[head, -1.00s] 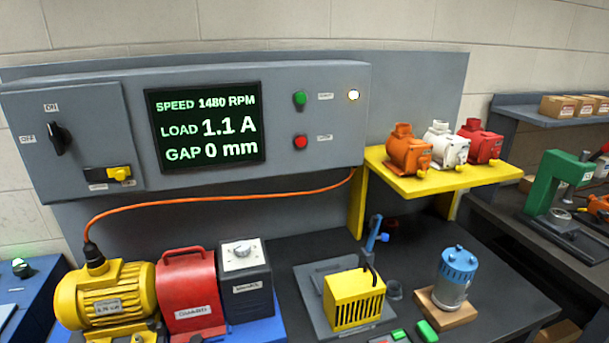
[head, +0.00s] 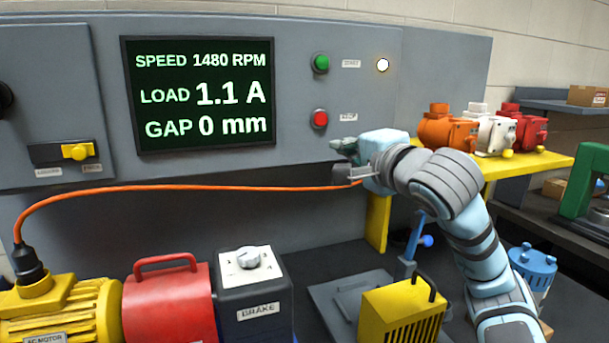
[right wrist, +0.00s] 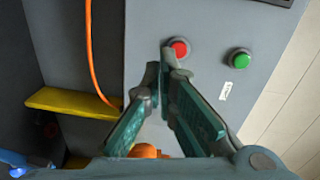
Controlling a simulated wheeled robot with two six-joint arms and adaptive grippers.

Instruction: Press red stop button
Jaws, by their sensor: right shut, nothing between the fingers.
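The red stop button (head: 320,119) is on the grey control panel (head: 350,85), below the green button (head: 321,64). My right gripper (head: 338,144) is in front of the panel, just below and to the right of the red button in the head view. It is shut and empty. In the right wrist view the closed fingertips (right wrist: 166,62) lie close beside the red button (right wrist: 179,48), and the green button (right wrist: 240,60) is to the right. I cannot tell whether the fingertips touch the panel. My left gripper is not in view.
The display (head: 203,95) reads 1480 RPM, 1.1 A. An orange cable (head: 180,188) runs across below the panel. A yellow shelf (head: 530,163) with several small motors stands right of the gripper. A yellow motor (head: 65,305), red unit (head: 168,305) and brake box (head: 252,290) stand below.

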